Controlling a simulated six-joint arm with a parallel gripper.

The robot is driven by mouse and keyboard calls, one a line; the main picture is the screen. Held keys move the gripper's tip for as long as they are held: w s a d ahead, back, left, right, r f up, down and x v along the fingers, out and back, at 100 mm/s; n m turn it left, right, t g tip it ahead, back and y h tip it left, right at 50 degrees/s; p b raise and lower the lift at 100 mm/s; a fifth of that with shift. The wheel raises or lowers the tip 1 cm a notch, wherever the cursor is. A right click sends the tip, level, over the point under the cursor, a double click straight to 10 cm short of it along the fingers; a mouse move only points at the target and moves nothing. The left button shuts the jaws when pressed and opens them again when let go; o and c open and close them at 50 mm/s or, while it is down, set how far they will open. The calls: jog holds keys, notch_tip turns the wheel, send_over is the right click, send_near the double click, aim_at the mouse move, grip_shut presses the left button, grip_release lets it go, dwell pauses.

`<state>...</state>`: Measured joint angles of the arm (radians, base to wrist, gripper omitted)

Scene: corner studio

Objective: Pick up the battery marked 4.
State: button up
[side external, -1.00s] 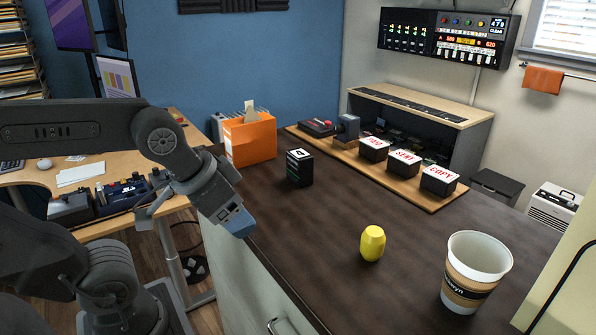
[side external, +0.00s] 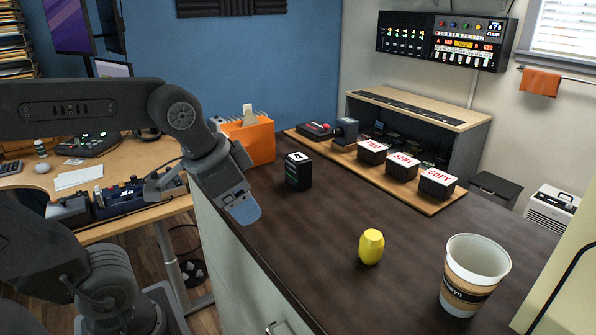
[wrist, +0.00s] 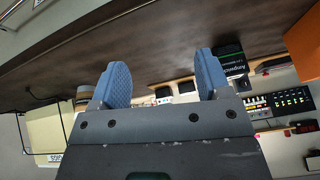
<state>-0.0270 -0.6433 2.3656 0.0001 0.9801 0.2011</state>
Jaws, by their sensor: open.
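The battery marked 4 (side external: 298,172) is a black block with a white top bearing the 4. It stands upright on the dark brown counter (side external: 310,225), near its back left. In the wrist view the battery (wrist: 233,63) shows its black side with lettering, just beyond the right finger and partly hidden by it. My gripper (side external: 243,210) is over the counter's left edge, to the left of and nearer the camera than the battery, not touching it. In the wrist view my gripper (wrist: 160,70) has its two blue fingers apart, with nothing between them.
A yellow barrel-shaped object (side external: 371,247) and a paper cup (side external: 474,273) stand on the counter to the right. An orange box (side external: 250,141) is behind the battery. The counter between battery and yellow object is clear.

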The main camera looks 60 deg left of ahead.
jog(key=w+a+r+m+g, duration=0.1)
jog(key=w+a+r+m, duration=0.1)
jog(key=w+r+m, duration=0.3)
jog(key=w+a+r+m+g, duration=0.2)
jog(key=w+a+m, duration=0.15)
jog(key=w, duration=0.25)
jog(key=r+m+g, duration=0.1)
jog(key=m+g, duration=0.1)
jog(key=m, duration=0.6)
send_over(298, 157)
jog(key=f, duration=0.8)
jog(key=shift+w+d, duration=0.2)
jog(key=shift+w, duration=0.15)
jog(key=shift+s+a+f, duration=0.15)
jog(key=shift+f, duration=1.2)
jog(key=shift+s+a+f, duration=0.1)
jog(key=shift+a+f, duration=0.05)
jog(key=shift+f, duration=1.15)
jog(key=shift+c, duration=0.2)
jog(key=c, duration=1.1)
jog(key=shift+c, duration=0.2)
jog(key=shift+r, duration=0.1)
